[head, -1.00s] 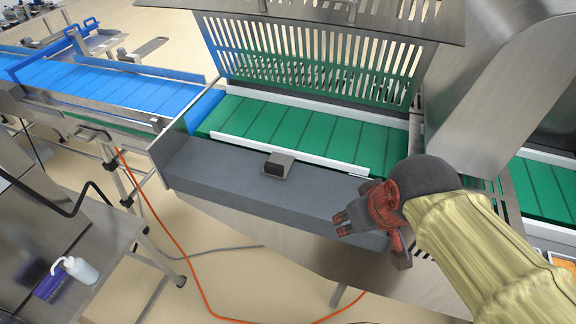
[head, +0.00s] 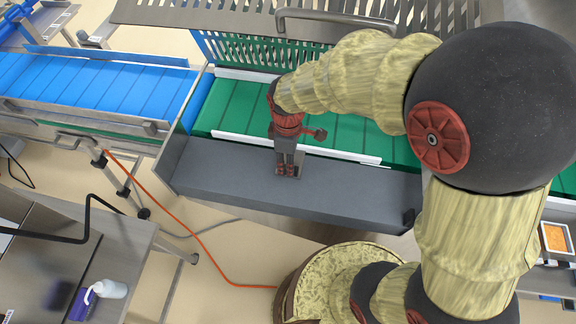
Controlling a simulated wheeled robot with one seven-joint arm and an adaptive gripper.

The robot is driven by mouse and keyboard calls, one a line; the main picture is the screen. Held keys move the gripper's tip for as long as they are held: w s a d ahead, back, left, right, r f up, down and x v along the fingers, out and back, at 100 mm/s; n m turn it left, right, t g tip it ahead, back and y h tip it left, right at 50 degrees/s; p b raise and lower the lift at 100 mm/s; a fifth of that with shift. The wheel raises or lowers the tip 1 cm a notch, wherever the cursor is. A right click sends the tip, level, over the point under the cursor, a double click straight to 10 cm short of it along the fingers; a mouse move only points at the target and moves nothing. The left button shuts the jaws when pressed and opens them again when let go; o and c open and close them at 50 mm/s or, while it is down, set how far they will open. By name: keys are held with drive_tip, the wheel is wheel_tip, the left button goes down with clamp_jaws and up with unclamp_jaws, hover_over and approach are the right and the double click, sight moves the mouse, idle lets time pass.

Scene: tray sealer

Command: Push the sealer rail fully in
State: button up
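The sealer rail, a long white strip (head: 240,142), runs along the front side of the green belt in the head view. A small grey block (head: 299,160) sits on the dark grey ledge in front of the rail, mostly hidden behind my fingers. My gripper (head: 286,172) points down at this block, its two fingers close side by side. I cannot tell whether the fingertips touch the block. The middle of the rail is hidden behind my gripper and wrist.
The dark grey ledge (head: 225,182) is otherwise clear. The slotted steel guard (head: 230,18) stands raised behind the green belt (head: 235,105), with my arm in front of it. A blue conveyor (head: 110,85) lies left. A bench with a white bottle (head: 110,289) is at lower left.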

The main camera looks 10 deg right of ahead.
drive_tip(key=shift+f, duration=1.85)
drive_tip(key=shift+c, duration=0.4)
drive_tip(key=c, duration=0.7)
clamp_jaws()
